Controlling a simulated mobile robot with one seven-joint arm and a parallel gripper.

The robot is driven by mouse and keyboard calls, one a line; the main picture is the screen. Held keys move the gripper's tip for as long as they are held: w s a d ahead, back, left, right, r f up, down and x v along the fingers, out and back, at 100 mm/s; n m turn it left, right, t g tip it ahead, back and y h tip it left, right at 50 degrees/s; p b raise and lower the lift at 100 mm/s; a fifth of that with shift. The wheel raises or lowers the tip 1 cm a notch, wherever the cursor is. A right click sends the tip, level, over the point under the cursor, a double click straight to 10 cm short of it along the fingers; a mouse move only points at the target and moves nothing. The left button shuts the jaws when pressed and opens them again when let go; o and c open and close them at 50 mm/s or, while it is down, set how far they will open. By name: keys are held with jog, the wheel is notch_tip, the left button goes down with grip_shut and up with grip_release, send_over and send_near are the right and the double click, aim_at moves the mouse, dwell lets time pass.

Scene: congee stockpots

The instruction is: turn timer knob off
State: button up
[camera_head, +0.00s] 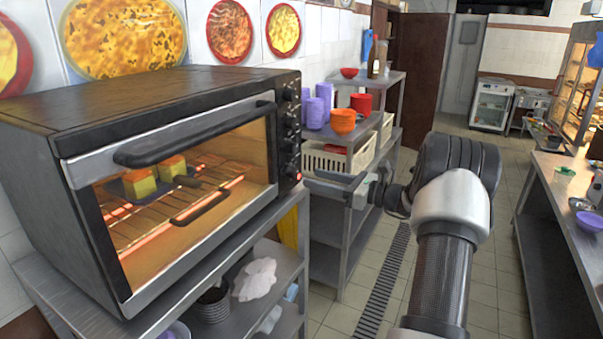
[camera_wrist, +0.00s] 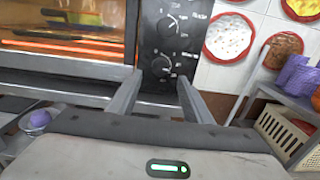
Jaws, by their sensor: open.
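The toaster oven (camera_head: 150,110) stands on a metal shelf unit at the left, its window lit orange and its elements glowing. Its dark control panel (camera_head: 288,130) is at the oven's right end, with several knobs in a column. In the wrist view, an upper knob (camera_wrist: 167,25) and a lower knob (camera_wrist: 161,66) show on the panel; the labels are too small to read, so I cannot tell which is the timer. My gripper (camera_head: 325,182) is just right of the panel's lower part. In the wrist view my gripper (camera_wrist: 158,80) is open and empty, its fingers spread below and either side of the lower knob.
Yellow food on a dark tray (camera_head: 150,180) sits inside the oven behind the closed door with its handle (camera_head: 195,135). A metal rack behind holds orange bowls (camera_head: 343,121), purple cups (camera_head: 315,112) and a cream basket (camera_head: 325,160). The aisle floor to the right is clear.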

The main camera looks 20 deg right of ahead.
aim_at(296, 174)
jog(key=x, duration=0.6)
jog(key=shift+p, duration=0.35)
jog(key=c, duration=1.1)
jog(key=shift+o, duration=0.2)
